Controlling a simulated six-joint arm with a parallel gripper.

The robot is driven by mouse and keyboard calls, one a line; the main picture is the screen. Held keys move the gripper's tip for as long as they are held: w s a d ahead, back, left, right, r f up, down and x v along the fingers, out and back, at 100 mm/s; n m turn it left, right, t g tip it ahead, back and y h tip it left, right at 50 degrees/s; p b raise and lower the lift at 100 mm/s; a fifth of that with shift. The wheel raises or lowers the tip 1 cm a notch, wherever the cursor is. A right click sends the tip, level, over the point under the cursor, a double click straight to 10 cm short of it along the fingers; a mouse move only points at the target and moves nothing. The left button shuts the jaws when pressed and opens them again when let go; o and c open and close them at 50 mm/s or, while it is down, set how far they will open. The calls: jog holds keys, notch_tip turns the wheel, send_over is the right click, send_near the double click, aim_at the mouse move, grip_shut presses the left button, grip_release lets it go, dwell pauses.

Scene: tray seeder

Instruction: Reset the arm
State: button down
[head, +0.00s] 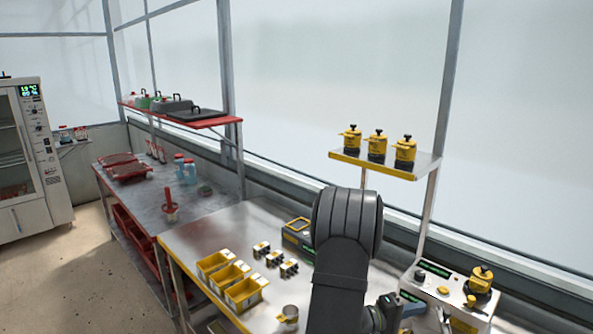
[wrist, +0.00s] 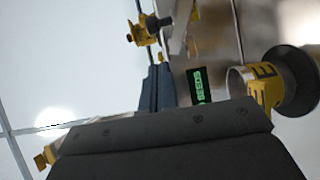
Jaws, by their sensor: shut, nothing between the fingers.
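My gripper shows in the wrist view as two blue-grey fingers (wrist: 158,75) that lie together, with nothing between them. Its dark housing fills the bottom of that view. In the head view my dark arm rises over the right part of the steel bench (head: 215,228) and bends down.
Yellow bins (head: 243,293) and several small labelled blocks (head: 274,257) are left of my arm. A device with a yellow-framed top (head: 299,233) is close beside it. Yellow canisters (head: 376,146) stand on a raised shelf (head: 400,170) behind. A yellow-topped knob (head: 480,280) tops the machine.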

jog(key=shift+w+a+m+g, duration=0.1)
jog(key=shift+w+m+g, duration=0.3)
jog(key=shift+g, duration=0.3)
jog(key=shift+w+a+m+g, duration=0.1)
jog(key=shift+w+m+g, duration=0.15)
jog(key=shift+m+g, duration=0.35)
jog(key=c, duration=2.1)
grip_release()
